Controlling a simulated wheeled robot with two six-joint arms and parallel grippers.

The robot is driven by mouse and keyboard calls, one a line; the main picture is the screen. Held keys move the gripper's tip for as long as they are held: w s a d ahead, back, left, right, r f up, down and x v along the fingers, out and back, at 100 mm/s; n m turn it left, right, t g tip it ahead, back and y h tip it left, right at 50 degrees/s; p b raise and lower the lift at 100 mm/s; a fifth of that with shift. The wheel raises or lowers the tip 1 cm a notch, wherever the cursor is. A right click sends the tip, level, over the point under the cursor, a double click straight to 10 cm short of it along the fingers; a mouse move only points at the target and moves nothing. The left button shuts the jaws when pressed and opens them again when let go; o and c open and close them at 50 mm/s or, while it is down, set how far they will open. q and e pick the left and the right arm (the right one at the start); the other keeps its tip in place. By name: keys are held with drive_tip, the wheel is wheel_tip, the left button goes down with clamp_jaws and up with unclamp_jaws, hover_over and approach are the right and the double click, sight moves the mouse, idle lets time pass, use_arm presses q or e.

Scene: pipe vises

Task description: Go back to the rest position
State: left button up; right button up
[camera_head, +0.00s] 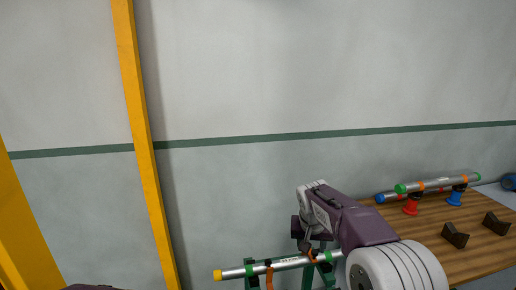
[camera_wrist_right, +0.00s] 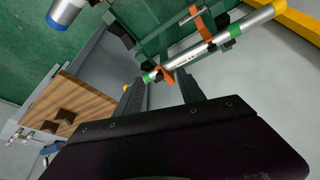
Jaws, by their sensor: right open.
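My right gripper (camera_head: 306,243) comes in from the lower right of the head view, above a silver pipe (camera_head: 288,263). This pipe has a yellow end and green bands, and lies in orange clamps on a green stand (camera_head: 308,278). In the right wrist view my right gripper (camera_wrist_right: 160,78) has its two fingers apart, with nothing held between them. The pipe (camera_wrist_right: 210,47) crosses beyond the fingertips there; I cannot tell the exact gap. My left gripper does not show.
A wooden table (camera_head: 478,252) at the right holds silver pipes (camera_head: 440,184) on red and blue supports, and two dark V-blocks (camera_head: 455,236). A yellow post (camera_head: 142,130) stands at the left before the grey wall (camera_head: 320,70). The wooden top also shows in the wrist view (camera_wrist_right: 84,100).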

drive_tip(key=s+f+g, duration=0.1)
drive_tip(key=s+f, duration=0.3)
drive_tip(key=s, duration=0.4)
drive_tip(key=s+d+f+n+g+y, duration=0.1)
drive_tip(key=s+f, duration=0.3)
drive_tip(key=s, duration=0.5)
drive_tip(key=s+f+n+g, duration=0.1)
drive_tip(key=s+f, duration=0.3)
drive_tip(key=s, duration=0.5)
drive_tip(key=shift+d+f+y, duration=0.4)
